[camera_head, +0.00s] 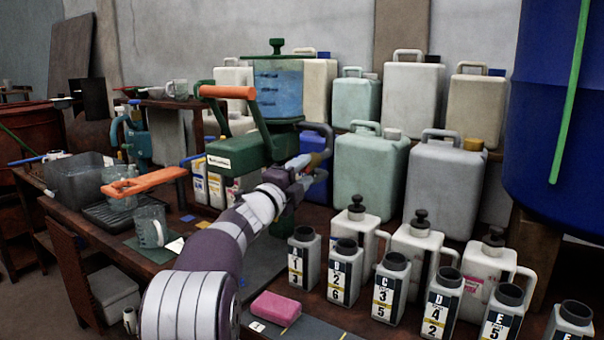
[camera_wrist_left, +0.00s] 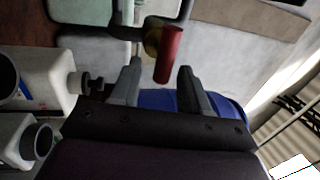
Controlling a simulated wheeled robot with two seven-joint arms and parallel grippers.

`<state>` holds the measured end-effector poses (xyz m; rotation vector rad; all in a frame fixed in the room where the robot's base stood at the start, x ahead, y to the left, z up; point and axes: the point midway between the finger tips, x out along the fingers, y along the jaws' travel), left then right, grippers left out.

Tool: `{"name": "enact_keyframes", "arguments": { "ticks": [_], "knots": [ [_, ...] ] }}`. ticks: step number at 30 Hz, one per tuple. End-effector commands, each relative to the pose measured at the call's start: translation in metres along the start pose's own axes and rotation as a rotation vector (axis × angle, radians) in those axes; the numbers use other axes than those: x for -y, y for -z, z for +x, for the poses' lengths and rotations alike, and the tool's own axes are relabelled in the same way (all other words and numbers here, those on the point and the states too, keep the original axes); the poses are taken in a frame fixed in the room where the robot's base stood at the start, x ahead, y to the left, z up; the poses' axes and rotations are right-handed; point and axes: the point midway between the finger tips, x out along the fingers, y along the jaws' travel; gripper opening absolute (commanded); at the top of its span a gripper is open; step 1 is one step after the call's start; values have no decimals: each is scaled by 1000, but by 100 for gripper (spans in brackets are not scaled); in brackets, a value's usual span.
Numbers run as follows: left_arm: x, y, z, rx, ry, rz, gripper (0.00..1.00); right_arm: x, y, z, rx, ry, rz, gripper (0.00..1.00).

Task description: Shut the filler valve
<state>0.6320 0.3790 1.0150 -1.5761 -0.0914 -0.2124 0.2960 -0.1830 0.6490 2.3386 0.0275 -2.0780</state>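The filler has a clear tank of blue liquid (camera_head: 278,88) on a green body (camera_head: 238,152). My left gripper (camera_head: 316,160) is at the right side of the filler, partly hidden by my arm. In the left wrist view a red handle (camera_wrist_left: 168,55) with a brass-coloured part behind it shows between the spread fingers of that gripper (camera_wrist_left: 160,66). I cannot tell whether a finger touches it. I cannot pick out the red handle in the head view. My right gripper is out of view.
Several labelled grey bottles (camera_head: 343,272) stand along the front right, with white stoppered jugs (camera_head: 415,247) behind. Large canisters (camera_head: 370,170) fill the back. A pink sponge (camera_head: 276,308) lies at the front. A blue vat (camera_head: 560,120) stands at the right.

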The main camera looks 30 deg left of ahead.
Motion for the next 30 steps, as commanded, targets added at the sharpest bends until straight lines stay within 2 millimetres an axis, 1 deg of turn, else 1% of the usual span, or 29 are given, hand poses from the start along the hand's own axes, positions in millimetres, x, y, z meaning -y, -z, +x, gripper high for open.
{"name": "enact_keyframes", "arguments": {
  "ticks": [6, 9, 11, 14, 18, 21, 25, 30],
  "knots": [
    [1, 0, 0, -1, 2, 1, 45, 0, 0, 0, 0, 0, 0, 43],
    [1, 0, -8, 0, 1, 1, 45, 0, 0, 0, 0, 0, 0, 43],
    [1, 0, -18, 1, 1, 1, 45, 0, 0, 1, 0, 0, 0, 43],
    [2, 0, -42, 2, 2, 0, 45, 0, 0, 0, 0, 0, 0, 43],
    [2, 0, -81, 3, 1, 1, 45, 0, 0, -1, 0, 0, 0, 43],
    [2, 0, -104, 3, 2, 0, 45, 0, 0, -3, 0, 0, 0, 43],
    [1, 0, -122, 2, 1, 1, 45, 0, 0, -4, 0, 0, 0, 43],
    [0, 0, -128, -1, 2, 1, 45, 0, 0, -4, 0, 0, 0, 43]
  ]
}}
